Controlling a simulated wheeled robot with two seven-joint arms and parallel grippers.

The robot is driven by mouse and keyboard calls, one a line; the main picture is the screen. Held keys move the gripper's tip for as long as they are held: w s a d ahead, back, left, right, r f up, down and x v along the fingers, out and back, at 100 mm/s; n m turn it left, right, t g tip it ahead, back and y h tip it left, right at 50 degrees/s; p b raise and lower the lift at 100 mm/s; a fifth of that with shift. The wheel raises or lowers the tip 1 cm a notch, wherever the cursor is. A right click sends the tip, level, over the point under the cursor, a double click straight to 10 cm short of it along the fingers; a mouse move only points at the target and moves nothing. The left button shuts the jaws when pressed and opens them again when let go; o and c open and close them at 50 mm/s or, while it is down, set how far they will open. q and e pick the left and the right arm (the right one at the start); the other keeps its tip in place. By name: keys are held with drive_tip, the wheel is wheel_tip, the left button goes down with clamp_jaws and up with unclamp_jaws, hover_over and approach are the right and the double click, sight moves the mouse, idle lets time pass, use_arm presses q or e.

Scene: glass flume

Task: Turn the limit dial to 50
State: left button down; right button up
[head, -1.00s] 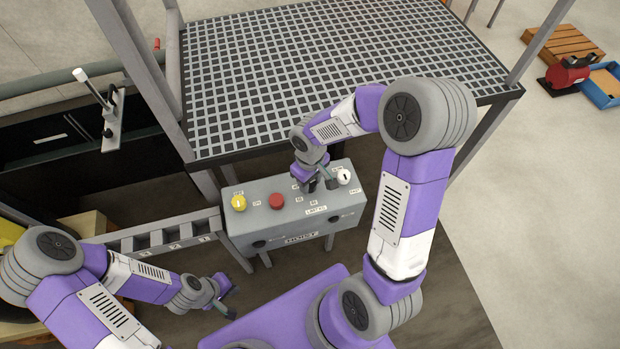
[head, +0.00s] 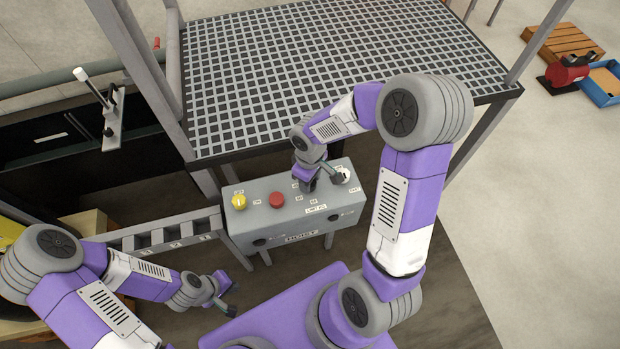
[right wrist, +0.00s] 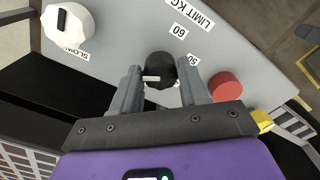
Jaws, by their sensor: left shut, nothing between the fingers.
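The limit dial (right wrist: 160,68) is a black knob with a white pointer on the grey hoist box (head: 257,227). In the right wrist view the pointer is toward the left of the picture, and the labels 60 and 50 lie above and right of the knob. Other scale labels are hidden. In the head view my right gripper (head: 310,187) covers the dial. My left gripper (head: 230,300) is shut and empty, low and left of the box.
A yellow knob (head: 239,202) and a red button (head: 276,200) are left of the dial. A white knob (right wrist: 68,25) marked SLOW is on its other side. A grated platform (head: 330,70) stands behind the box, and a ladder-like rail (head: 160,238) runs left of it.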

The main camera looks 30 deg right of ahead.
drive_tip(key=o, duration=0.3)
wheel_tip(320, 180, up, 8)
drive_tip(key=shift+f+p, duration=0.2)
drive_tip(key=shift+p, duration=0.75)
